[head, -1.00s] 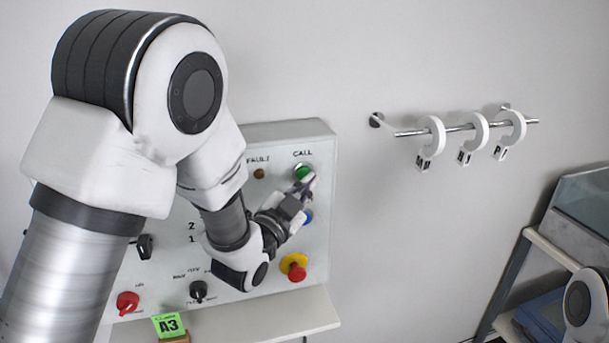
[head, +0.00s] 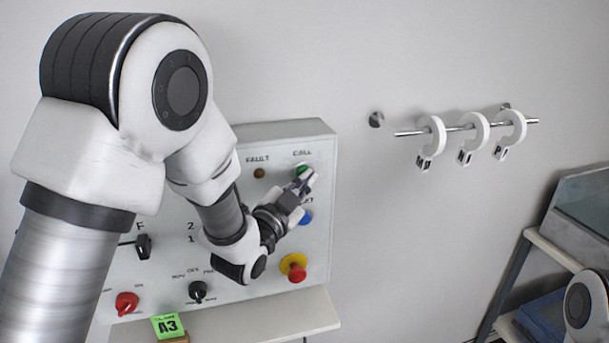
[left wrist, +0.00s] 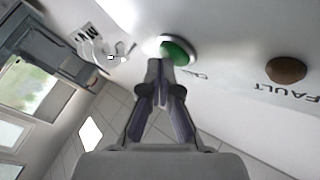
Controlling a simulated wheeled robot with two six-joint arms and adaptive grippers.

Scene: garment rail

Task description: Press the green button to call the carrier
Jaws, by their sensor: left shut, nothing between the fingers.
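The green button (head: 302,170) sits under the label CALL at the upper right of the grey control panel (head: 318,225). My left gripper (head: 306,179) is shut and empty, with its fingertips at the button's lower edge in the head view, covering part of it. In the left wrist view the green button (left wrist: 178,50) shows in a pale ring just beyond the closed fingertips (left wrist: 160,68). I cannot tell whether the tips touch it. My right gripper is not in view.
A brown FAULT lamp (head: 259,173) is left of the button. A blue button (head: 306,217) and a red emergency knob (head: 296,272) lie below. A ledge (head: 280,318) runs under the panel.

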